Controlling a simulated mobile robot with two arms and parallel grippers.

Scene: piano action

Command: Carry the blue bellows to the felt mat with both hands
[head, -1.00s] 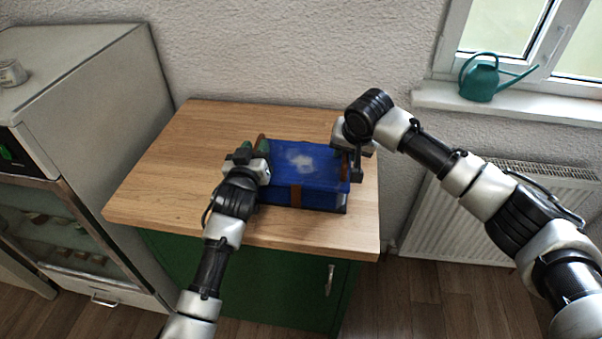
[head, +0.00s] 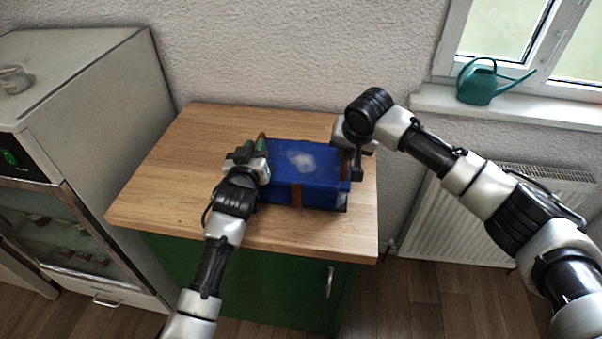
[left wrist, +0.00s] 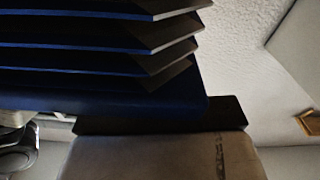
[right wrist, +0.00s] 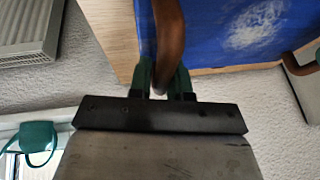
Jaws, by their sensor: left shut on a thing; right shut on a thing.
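The blue bellows (head: 312,174) is a box-like bundle with a pale patch on top and a brown strap around its front. It is over the wooden worktop; I cannot tell if it touches. My left gripper (head: 260,155) is shut at its left end, where a brown handle (head: 262,138) partly shows. The left wrist view shows its dark pleats (left wrist: 90,60) close up; the fingers are hidden. My right gripper (head: 352,163) is shut on the brown handle at its right end. That handle (right wrist: 170,40) shows between green fingertips in the right wrist view. No felt mat is identifiable.
The worktop (head: 165,195) is bare to the left and in front of the bellows, on a green cabinet (head: 240,270). A grey appliance (head: 85,90) with a glass jar stands left. A radiator (head: 440,225) and a windowsill with a green watering can (head: 480,82) are right.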

